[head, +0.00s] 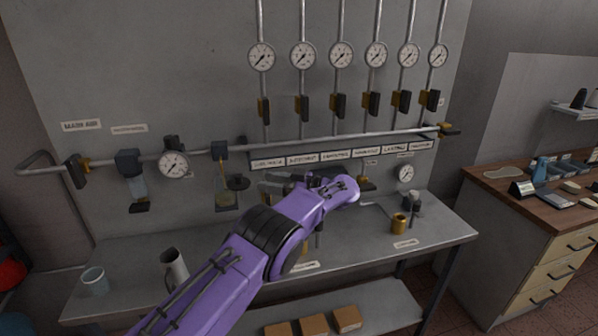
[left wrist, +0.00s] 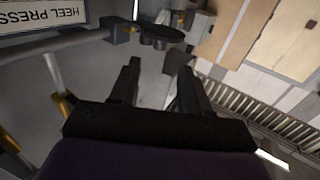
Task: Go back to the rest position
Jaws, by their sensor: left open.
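My left arm (head: 265,240), purple with a black joint, reaches in from the lower left over the grey metal bench (head: 130,250). Its wrist end is in front of the row of labels under the main pipe. My left gripper (left wrist: 157,78) shows clearly in the left wrist view. Its two dark fingers are apart, with nothing held between them. In the head view the gripper is small and partly hidden among dark parts near the wall, so its exact gap to the pipe cannot be told. My right gripper is not in view.
A horizontal pipe (head: 300,145) with valves and several gauges (head: 262,57) runs along the wall. A grey cup (head: 95,281), a metal jug (head: 174,268) and a brass cup (head: 398,223) stand on the bench. Cardboard boxes (head: 313,326) lie below. A wooden counter (head: 500,187) is at right.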

